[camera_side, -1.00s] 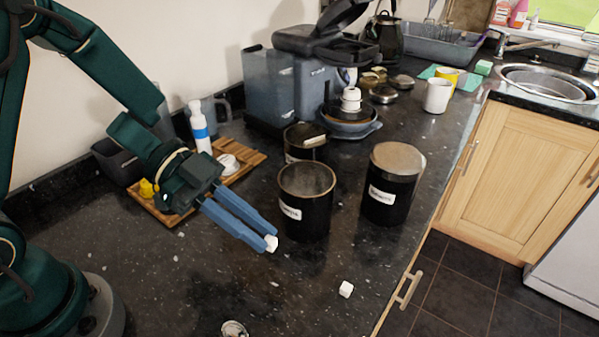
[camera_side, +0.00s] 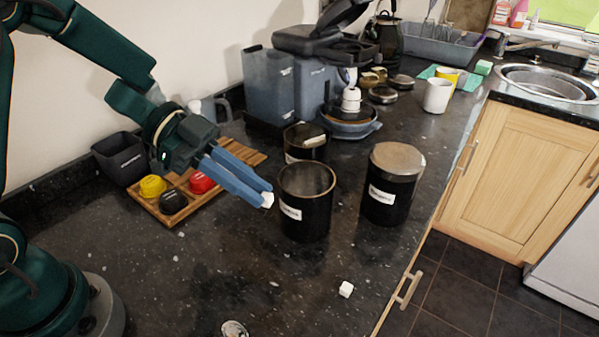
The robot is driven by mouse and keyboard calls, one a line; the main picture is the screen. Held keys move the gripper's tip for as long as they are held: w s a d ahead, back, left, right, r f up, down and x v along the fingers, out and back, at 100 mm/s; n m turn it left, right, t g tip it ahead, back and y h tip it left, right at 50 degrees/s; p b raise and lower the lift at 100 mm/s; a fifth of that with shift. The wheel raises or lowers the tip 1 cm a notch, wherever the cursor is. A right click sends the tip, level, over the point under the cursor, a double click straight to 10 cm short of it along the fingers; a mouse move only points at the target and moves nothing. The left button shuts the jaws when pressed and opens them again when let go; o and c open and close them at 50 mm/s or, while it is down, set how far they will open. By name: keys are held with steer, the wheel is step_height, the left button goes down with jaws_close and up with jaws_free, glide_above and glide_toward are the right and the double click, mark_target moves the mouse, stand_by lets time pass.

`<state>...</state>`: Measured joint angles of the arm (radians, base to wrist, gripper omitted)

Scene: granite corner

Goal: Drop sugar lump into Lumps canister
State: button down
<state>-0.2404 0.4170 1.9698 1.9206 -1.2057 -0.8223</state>
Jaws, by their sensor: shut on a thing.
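My gripper (camera_side: 266,196) is shut on a white sugar lump (camera_side: 268,201) at its fingertips. It holds the lump above the counter, just left of an open black canister (camera_side: 306,222) with a white label too small to read. A second open black canister (camera_side: 294,150) stands behind it, with something pale at its mouth. A third black canister (camera_side: 388,203) to the right has its lid on. I cannot tell from the labels which one is Lumps. Another white sugar lump (camera_side: 346,289) lies on the counter at the front.
A wooden tray (camera_side: 215,190) with yellow, black and red items lies under my arm, beside a dark bin (camera_side: 120,158). A small round metal object (camera_side: 234,328) lies at the front edge. Mugs (camera_side: 437,96) stand farther back. The front counter is mostly clear.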

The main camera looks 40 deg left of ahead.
step_height(320, 180, up, 5)
glide_above(301, 164)
steer(key=s+d, duration=0.2)
steer(key=s, duration=0.2)
steer(key=shift+m+g, duration=0.3)
steer(key=shift+g, duration=0.1)
steer(key=shift+w+d+f, duration=0.15)
steer(key=shift+f, duration=1.4)
steer(key=shift+w+d+f, duration=0.1)
steer(key=shift+d+f, duration=0.05)
steer(key=shift+f, duration=1.35)
steer(key=c, duration=0.8)
jaws_free()
steer(key=shift+o, duration=0.2)
steer(key=shift+v, duration=2.6)
